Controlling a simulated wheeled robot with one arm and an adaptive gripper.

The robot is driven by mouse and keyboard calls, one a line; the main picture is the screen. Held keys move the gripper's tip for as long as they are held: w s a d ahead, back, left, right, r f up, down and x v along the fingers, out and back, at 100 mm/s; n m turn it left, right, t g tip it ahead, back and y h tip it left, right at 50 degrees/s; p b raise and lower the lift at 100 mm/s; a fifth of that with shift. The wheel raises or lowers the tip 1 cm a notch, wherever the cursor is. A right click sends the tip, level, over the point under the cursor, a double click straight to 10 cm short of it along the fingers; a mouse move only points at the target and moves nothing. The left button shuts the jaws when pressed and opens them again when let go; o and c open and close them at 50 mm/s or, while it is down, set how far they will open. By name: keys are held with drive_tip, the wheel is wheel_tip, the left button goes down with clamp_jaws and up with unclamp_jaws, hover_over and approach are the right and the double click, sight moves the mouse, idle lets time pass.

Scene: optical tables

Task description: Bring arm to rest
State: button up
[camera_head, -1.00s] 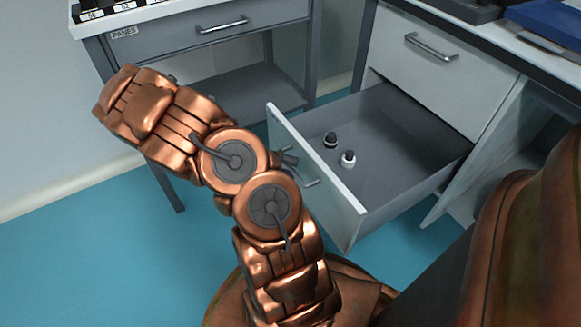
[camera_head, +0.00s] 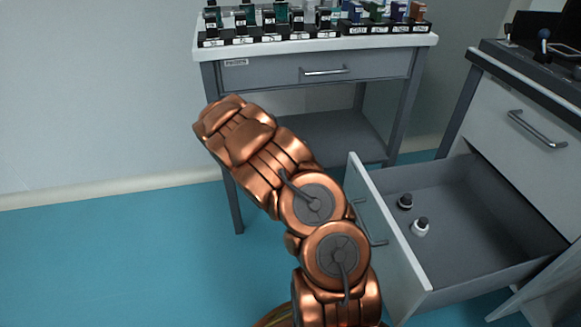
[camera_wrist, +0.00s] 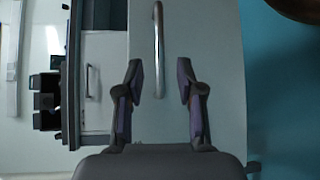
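My arm (camera_head: 318,205), copper-coloured, is folded in front of the open drawer in the head view. In that view my gripper is hidden behind the arm's links. In the wrist view my gripper (camera_wrist: 160,74) is open, its two dark fingers spread apart. A metal drawer handle (camera_wrist: 159,40) on a pale drawer front (camera_wrist: 215,95) appears between and beyond the fingers. I see no contact with it. The open drawer's front (camera_head: 398,265), with its handle (camera_head: 379,243), stands just right of my arm in the head view.
The open drawer holds a dark-topped bottle (camera_head: 405,202) and a white one (camera_head: 420,227). A cabinet (camera_head: 505,135) is at right. Blue floor (camera_head: 110,260) is clear at left.

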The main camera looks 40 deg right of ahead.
drive_tip(key=s+a+r+n+t+y+p, duration=0.1)
drive_tip(key=a+r+n+t+p, duration=0.2)
drive_tip(key=r+p, duration=0.75)
drive_tip(key=s+a+r+t+p, duration=0.2)
drive_tip(key=a+r+p, duration=0.4)
drive_tip(key=r, duration=0.8)
drive_tip(key=s+a+r+n+t+y+p, duration=0.1)
drive_tip(key=s+a+r+n+t+p, duration=0.1)
drive_tip(key=a+r+p, duration=0.3)
drive_tip(key=s+a+r+n+t+y+p, duration=0.1)
drive_tip(key=a+r+n+t+p, duration=0.3)
drive_tip(key=r+p, duration=0.7)
drive_tip(key=s+a+r+n+t+y+p, duration=0.1)
drive_tip(key=s+a+r+n+t+p, duration=0.2)
drive_tip(key=a+r+p, duration=0.4)
drive_tip(key=shift+a+r+n+p, duration=0.3)
drive_tip(key=shift+r+n+p, duration=0.4)
drive_tip(key=shift+r+p, duration=0.1)
